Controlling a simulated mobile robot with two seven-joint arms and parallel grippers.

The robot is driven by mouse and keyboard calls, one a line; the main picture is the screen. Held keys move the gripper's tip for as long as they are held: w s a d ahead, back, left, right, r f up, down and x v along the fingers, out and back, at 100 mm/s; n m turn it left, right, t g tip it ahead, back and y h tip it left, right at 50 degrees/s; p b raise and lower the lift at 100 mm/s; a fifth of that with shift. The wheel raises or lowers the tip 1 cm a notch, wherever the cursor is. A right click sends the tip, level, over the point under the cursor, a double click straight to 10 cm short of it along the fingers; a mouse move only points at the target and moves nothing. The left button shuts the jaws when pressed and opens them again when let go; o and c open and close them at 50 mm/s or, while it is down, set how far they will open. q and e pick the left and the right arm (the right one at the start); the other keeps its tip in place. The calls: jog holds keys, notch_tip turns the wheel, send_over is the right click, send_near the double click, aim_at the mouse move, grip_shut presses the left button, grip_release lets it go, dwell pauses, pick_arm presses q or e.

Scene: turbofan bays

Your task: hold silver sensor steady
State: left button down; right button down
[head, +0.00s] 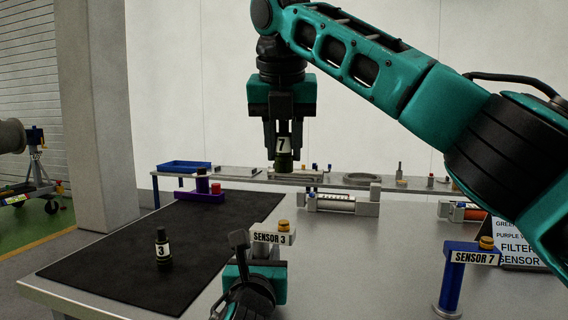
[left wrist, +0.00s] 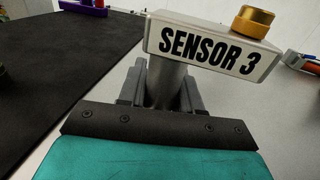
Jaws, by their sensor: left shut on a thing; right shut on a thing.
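The silver sensor (head: 284,240) is a grey post with a head marked SENSOR 3 and a gold knob on top. It stands upright at the table's middle, and its head fills the top of the left wrist view (left wrist: 195,27). My left gripper (head: 262,256) is shut around its post below the head; the fingers also show in the left wrist view (left wrist: 163,88). The post's base is hidden. My right gripper (head: 283,148) is shut on a dark filter marked 7 (head: 284,163) and holds it upright in the air above and behind the sensor.
A dark filter marked 3 (head: 163,252) stands on the black mat (head: 110,262). A blue post marked SENSOR 7 (head: 452,285) stands at right, before a sign (head: 515,240). A purple holder (head: 203,196) is at the mat's back. A shelf (head: 340,180) runs behind.

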dwell(0.3)
pick_arm(q)
jog(key=c, duration=0.7)
grip_release()
jog(key=s, duration=0.4)
jog(key=s+a, duration=0.1)
jog(key=s, duration=0.7)
jog(key=shift+a, duration=0.2)
